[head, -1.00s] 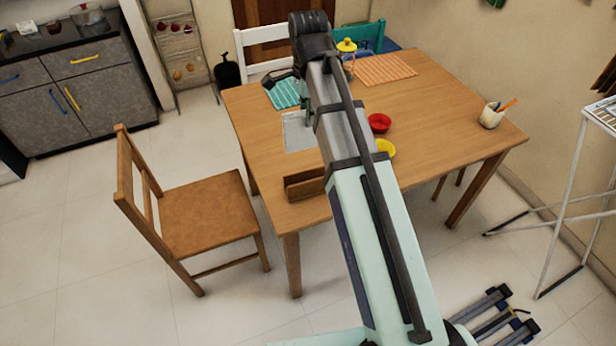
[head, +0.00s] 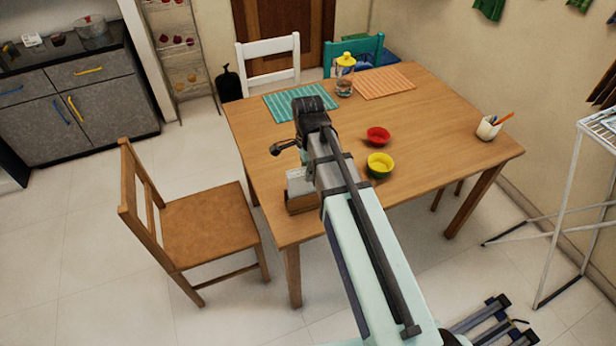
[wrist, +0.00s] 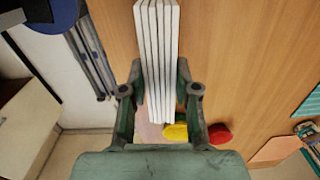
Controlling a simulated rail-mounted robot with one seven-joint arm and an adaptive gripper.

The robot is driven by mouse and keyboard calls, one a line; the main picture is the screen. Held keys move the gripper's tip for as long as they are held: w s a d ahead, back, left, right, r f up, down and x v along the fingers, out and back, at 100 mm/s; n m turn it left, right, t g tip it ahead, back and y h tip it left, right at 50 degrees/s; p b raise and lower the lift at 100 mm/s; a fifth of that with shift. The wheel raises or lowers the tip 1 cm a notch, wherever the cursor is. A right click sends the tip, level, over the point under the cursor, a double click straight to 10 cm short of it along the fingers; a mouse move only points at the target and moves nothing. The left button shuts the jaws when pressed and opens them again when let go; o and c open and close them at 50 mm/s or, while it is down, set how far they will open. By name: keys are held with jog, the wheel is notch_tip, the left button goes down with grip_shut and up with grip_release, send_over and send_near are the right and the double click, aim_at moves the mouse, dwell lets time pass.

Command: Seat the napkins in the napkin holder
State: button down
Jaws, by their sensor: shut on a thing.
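The white napkins (wrist: 157,45) show as an upright stack, edge-on, between my two fingers in the wrist view. My gripper (wrist: 159,84) is shut on them. In the head view the napkins (head: 299,182) show as a pale patch left of my arm, by the wooden napkin holder (head: 302,204). The holder stands near the table's front left edge, partly hidden by my arm. I cannot tell whether the napkins are above, behind or between its walls. My fingers are hidden in the head view.
A yellow-green bowl (head: 380,165) and a red bowl (head: 378,135) stand right of my arm on the table (head: 430,125). A teal mat (head: 290,103), an orange mat (head: 384,83) and a yellow-lidded jar (head: 345,78) lie farther back. A wooden chair (head: 210,222) stands left.

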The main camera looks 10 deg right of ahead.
jog(key=shift+f+p, duration=0.35)
jog(key=shift+f, duration=1.45)
jog(key=shift+f, duration=0.15)
jog(key=c, duration=0.9)
grip_release()
jog(key=shift+o, duration=0.2)
jog(key=shift+r+b, duration=1.35)
jog(key=shift+r, duration=4.85)
